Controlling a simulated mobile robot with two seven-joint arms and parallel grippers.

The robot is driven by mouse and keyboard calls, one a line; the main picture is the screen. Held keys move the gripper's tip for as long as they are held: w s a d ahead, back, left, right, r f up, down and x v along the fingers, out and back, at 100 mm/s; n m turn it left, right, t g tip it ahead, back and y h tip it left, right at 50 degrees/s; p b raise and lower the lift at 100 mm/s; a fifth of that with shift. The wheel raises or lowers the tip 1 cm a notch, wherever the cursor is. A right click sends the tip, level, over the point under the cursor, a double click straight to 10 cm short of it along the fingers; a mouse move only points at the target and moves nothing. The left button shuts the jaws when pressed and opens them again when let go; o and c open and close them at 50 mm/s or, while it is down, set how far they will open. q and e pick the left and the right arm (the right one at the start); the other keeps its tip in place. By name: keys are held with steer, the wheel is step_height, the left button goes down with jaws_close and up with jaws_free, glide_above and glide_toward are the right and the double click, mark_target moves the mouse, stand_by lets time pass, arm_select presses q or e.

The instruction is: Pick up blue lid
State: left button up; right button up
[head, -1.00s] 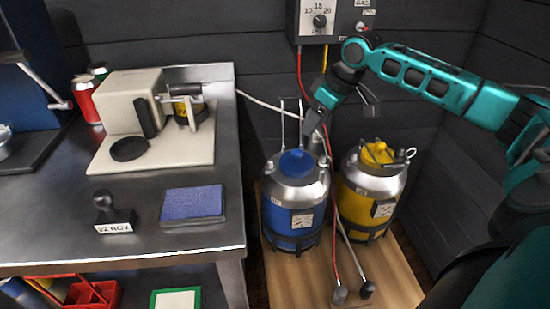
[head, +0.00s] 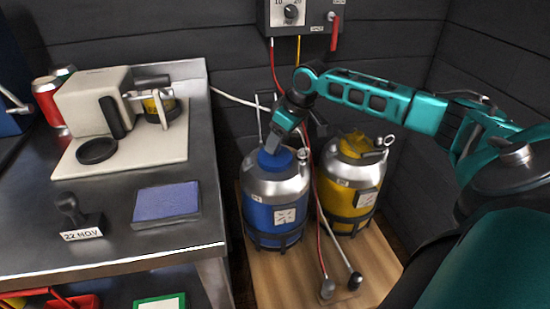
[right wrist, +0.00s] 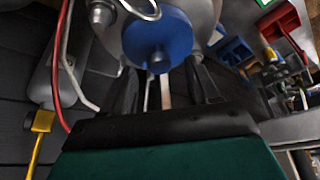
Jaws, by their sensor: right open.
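The blue lid (head: 272,160) sits on top of the blue keg (head: 268,213), which stands upright on a wooden board. My right gripper (head: 277,143) is just above the lid and partly covers it in the head view. In the right wrist view the round blue lid (right wrist: 157,36) with its small knob lies just ahead of the open fingers (right wrist: 160,78). One finger is on each side of the knob's line, and nothing is held between them. I cannot tell whether the fingers touch the lid. My left gripper is not in view.
A yellow keg (head: 349,187) stands close on the right. Red and yellow hoses hang from the gauge box (head: 290,20) behind. A steel bench (head: 120,255) on the left carries a white machine (head: 95,100), a blue pad (head: 166,202) and a stamp (head: 76,215).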

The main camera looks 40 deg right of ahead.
steer(key=shift+x, duration=0.9)
steer(key=shift+r, duration=0.15)
jaws_close()
